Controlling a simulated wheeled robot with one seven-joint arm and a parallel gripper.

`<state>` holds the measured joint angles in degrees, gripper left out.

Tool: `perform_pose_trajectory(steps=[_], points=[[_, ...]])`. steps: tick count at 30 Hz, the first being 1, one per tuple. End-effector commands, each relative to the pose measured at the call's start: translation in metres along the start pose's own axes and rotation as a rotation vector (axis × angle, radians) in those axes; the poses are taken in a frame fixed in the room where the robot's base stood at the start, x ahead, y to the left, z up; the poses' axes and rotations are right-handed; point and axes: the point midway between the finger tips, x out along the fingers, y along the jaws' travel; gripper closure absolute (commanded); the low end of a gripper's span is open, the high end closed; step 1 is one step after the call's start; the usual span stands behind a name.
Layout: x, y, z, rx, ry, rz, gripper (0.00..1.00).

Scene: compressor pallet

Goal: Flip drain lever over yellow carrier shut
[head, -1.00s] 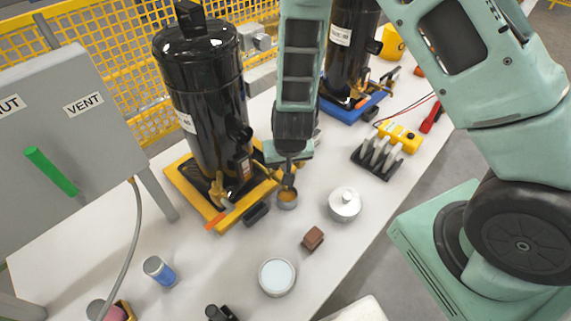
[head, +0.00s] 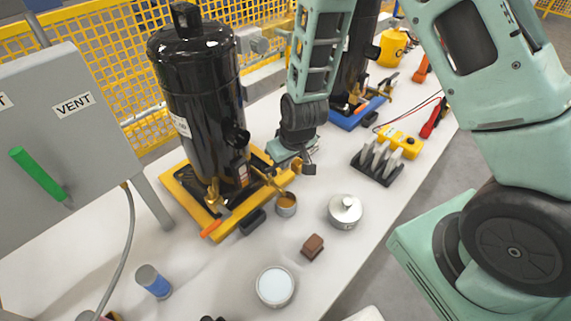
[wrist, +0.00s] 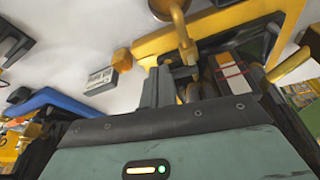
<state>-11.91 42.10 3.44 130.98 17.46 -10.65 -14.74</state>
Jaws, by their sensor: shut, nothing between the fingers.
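The yellow carrier (head: 188,204) stands on the table with a tall black compressor (head: 195,100) on it. A brass drain spout (head: 272,182) reaches from its right side over a small cup (head: 286,208) with amber contents. The spout (wrist: 186,42) also shows at the top of the wrist view, close beyond my fingertips. An orange-tipped lever (head: 211,228) lies at the carrier's front edge. My gripper (head: 300,168) is shut and empty, beside the spout on its right; its dark fingers (wrist: 172,88) show in the wrist view. I cannot tell the drain lever's exact position.
A lidded silver pot (head: 345,212), a brown block (head: 312,247) and a round white-topped dish (head: 275,286) stand in front. A dark rack (head: 377,165) and blue carrier (head: 350,121) are to the right. A grey panel with a green handle (head: 37,174) is left.

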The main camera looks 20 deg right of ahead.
Motion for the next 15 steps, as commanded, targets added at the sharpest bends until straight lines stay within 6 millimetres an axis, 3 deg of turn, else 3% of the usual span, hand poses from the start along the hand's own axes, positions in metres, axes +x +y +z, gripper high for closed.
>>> perform_pose_trajectory(steps=[15], points=[[-0.0017,-0.0097,0.0047,0.000,-0.001,0.000,1.00]])
